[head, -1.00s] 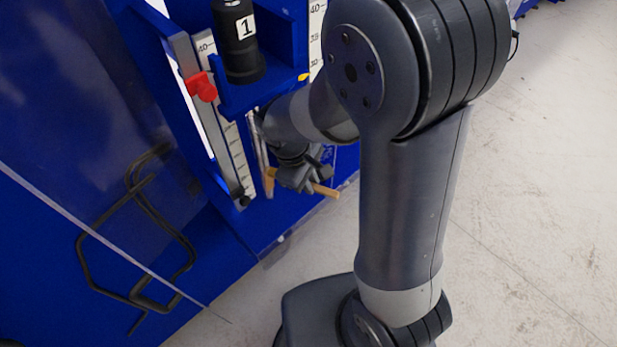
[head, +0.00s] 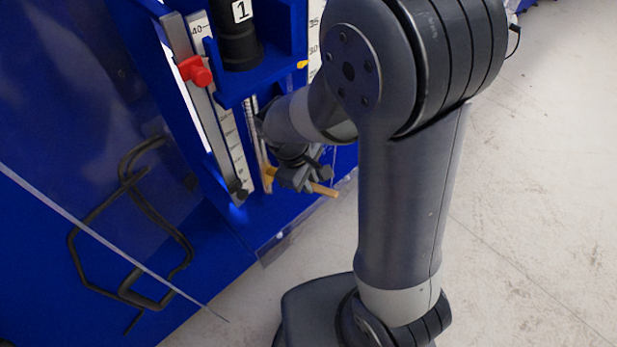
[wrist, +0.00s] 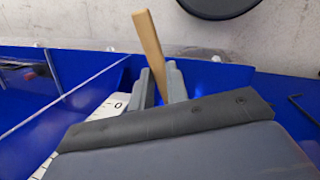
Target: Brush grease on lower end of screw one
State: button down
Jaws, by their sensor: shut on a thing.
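The screw (head: 256,130), a thin silvery upright rod, shows below the blue carriage under the cylinder marked 1. My gripper (head: 300,177) is shut on a brush with a wooden handle (head: 325,190). The handle sticks out to the right, and the brush's yellowish end (head: 268,174) points left, at the lower part of the screw. I cannot tell whether they touch. In the wrist view the handle (wrist: 149,42) rises from between my gripper's fingers (wrist: 161,85); the brush end and the screw are hidden there.
The black cylinder (head: 238,40) stands in the blue carriage (head: 262,84). A red clamp (head: 195,70) sits on the rail left of it, beside a white scale (head: 229,140). Clear panels and a black handle (head: 118,210) are at left. The pale floor (head: 540,220) is open at right.

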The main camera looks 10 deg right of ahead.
jog(key=s+d, duration=0.3)
jog(key=s, duration=0.2)
jog(key=shift+d, duration=0.25)
jog(key=shift+s, duration=0.1)
dwell(0.3)
jog(key=shift+s+d, duration=0.8)
jog(key=shift+s, duration=0.35)
dwell(0.9)
jog(key=shift+w+a, duration=0.7)
jog(key=shift+w, duration=0.35)
jog(key=shift+w+a, duration=0.75)
jog(key=shift+w, duration=0.3)
jog(key=shift+w+a, duration=0.7)
jog(key=shift+w, duration=0.35)
jog(key=shift+w+a, duration=0.5)
jog(key=shift+w, duration=0.25)
jog(key=shift+r, duration=0.1)
